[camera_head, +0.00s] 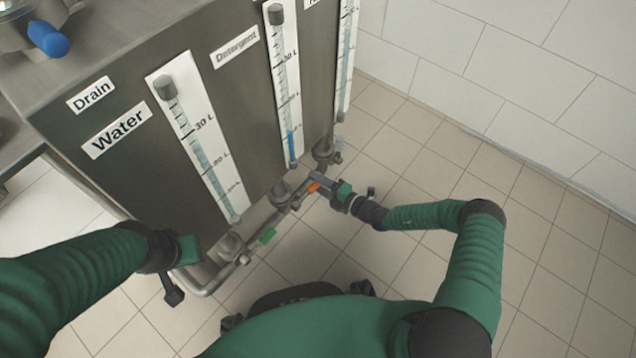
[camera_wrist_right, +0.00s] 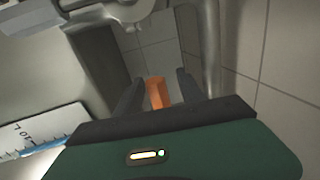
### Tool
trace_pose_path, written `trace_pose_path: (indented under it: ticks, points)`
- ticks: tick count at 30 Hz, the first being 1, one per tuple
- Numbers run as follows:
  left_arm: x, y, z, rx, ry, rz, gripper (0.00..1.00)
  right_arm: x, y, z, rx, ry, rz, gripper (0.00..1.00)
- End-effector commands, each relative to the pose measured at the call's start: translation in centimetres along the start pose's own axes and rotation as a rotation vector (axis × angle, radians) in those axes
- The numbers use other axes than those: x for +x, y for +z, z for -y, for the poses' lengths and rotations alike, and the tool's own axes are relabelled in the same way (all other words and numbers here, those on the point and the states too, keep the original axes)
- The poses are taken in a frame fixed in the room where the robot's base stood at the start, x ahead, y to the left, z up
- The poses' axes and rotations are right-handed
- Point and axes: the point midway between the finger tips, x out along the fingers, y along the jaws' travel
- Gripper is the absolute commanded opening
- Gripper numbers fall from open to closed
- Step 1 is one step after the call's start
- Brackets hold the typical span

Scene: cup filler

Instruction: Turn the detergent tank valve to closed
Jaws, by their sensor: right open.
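The detergent tank is marked by the Detergent label (camera_head: 235,47) and the gauge beside it (camera_head: 284,80). An orange valve handle (camera_head: 313,187) sits on the pipe below this gauge. My right gripper (camera_head: 318,181) is at this handle. In the right wrist view the orange handle (camera_wrist_right: 157,93) lies between the two open fingers (camera_wrist_right: 157,98), with a gap visible on each side. The valve body is partly hidden by the gripper. My left gripper (camera_head: 176,285) hangs at the lower left, away from the handle; its finger opening is unclear.
A green handle (camera_head: 268,236) is on the pipe under the Water gauge (camera_head: 197,140). The pipe (camera_head: 212,282) runs along the tank's lower edge. A blue knob (camera_head: 48,38) is on top of the tank. The tiled floor (camera_head: 560,260) at right is clear up to a white wall (camera_head: 520,70).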

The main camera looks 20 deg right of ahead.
Motion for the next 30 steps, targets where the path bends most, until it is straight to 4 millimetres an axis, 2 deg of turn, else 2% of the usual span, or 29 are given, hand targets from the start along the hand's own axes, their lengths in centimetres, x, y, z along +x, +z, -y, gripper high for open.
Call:
trace_pose_path:
  ticks: [4, 7, 15, 21, 25, 30]
  points:
    - [-0.5, -0.1, 0.0, 0.0, 0.0, 0.0, 0.36, -0.5, 0.0, -0.3, 0.0, 0.001, 0.001, 0.46]
    - [-1.6, -0.4, 0.0, 0.0, 0.0, 0.0, 0.36, -2.1, 0.0, -0.6, 0.0, 0.0, 0.001, 0.46]
    - [-5.4, -1.3, 0.0, 0.0, 0.0, 0.0, 0.36, -9.9, 0.1, -0.7, 0.001, -0.001, 0.003, 0.46]
    - [-7.1, -1.7, 0.0, 0.0, 0.0, 0.0, 0.36, -14.8, 0.1, -0.3, 0.002, -0.001, 0.002, 0.46]
    - [-7.4, -1.8, 0.0, 0.0, 0.0, 0.0, 0.36, -16.4, 0.1, 0.0, 0.002, -0.001, 0.001, 0.46]
    - [-7.4, -1.8, 0.0, 0.0, 0.0, 0.0, 0.36, -16.9, 0.1, 0.2, 0.002, -0.001, -0.001, 0.46]
